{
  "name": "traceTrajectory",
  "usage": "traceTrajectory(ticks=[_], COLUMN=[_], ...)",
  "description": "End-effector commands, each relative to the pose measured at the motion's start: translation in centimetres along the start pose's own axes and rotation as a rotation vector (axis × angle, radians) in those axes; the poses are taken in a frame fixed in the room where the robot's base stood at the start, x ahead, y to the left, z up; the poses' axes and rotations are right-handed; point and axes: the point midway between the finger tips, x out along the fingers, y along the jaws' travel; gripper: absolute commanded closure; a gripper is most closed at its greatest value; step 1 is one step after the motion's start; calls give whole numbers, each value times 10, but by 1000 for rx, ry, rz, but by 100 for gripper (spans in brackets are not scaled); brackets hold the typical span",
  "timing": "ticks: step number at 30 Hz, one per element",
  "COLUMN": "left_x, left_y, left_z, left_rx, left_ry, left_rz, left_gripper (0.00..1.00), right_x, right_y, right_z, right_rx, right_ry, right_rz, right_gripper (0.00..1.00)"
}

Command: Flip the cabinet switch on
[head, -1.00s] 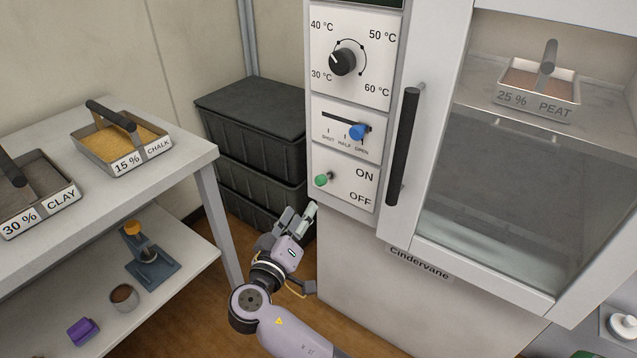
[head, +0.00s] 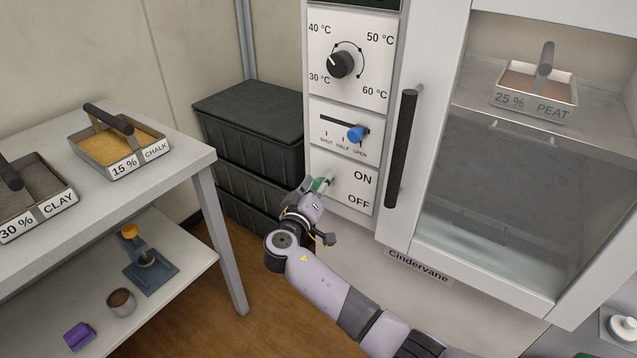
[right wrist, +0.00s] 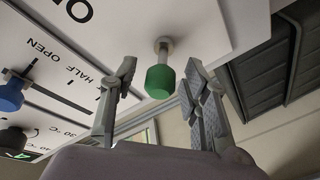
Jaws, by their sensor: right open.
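The cabinet switch (right wrist: 160,82) is a green-tipped lever on a short metal stem, on the white panel (head: 353,200) marked ON and OFF. In the right wrist view its green knob is between the two fingers of my right gripper (right wrist: 158,92), with a gap on each side. In the head view my right gripper (head: 316,192) is at the panel's left side and partly covers the switch. The gripper is open and empty. I cannot tell from these views which label the lever leans to. My left gripper is not in view.
Above the switch are a blue slider (head: 356,134) and a black temperature dial (head: 341,64). The cabinet door handle (head: 402,148) stands to the right. Black crates (head: 250,140) are stacked to the left, and a shelf table (head: 190,160) with soil trays is further left.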

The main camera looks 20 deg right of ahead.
Motion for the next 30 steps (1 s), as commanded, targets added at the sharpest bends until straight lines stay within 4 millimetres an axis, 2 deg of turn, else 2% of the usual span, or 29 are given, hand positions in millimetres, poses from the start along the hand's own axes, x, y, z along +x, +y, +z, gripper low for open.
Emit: traceTrajectory(ticks=[2,14,21,28,30], left_x=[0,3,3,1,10], left_y=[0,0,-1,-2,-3], left_z=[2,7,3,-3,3], left_rx=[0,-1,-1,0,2], left_ry=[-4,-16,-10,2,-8], left_rz=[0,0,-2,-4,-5], left_gripper=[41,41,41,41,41], right_x=[0,0,0,0,0], right_y=[0,0,0,0,1], right_z=[0,0,0,0,-2], right_rx=[0,-1,-1,2,6], right_ry=[0,0,0,-5,-15], right_rz=[0,0,0,-5,-14], right_gripper=[57,84,100,100,100])
